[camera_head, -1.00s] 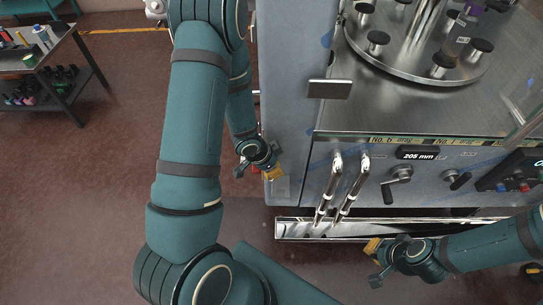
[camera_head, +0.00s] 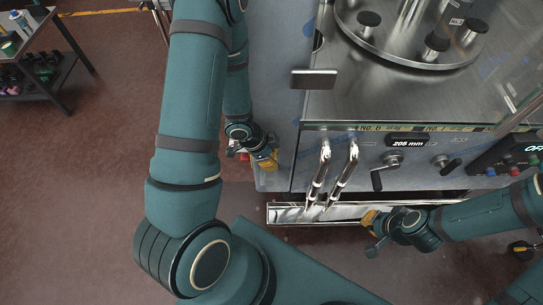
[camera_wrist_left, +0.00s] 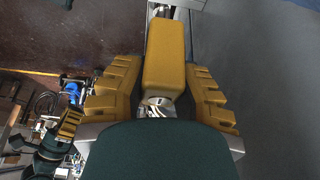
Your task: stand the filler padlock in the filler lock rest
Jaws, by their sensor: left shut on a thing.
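My left gripper (camera_head: 267,159) is beside the machine's lower left corner in the head view, small and partly covered by its own wrist. In the left wrist view its two ribbed yellow fingers stand left and right of a smooth, rounded yellow-brown block (camera_wrist_left: 165,55). The block looks like the filler padlock's body, with bright metal below it, perhaps its shackle; its colour is close to the fingers'. The gripper is shut on it. My right gripper (camera_head: 370,219) is in front of the machine's lower tray; its finger opening is unclear. I cannot make out the lock rest.
The steel filling machine (camera_head: 400,100) fills the right side, with two upright lever handles (camera_head: 330,175), a crank (camera_head: 380,172) and a protruding plate (camera_head: 314,78). A narrow metal tray (camera_head: 290,214) runs along its base.

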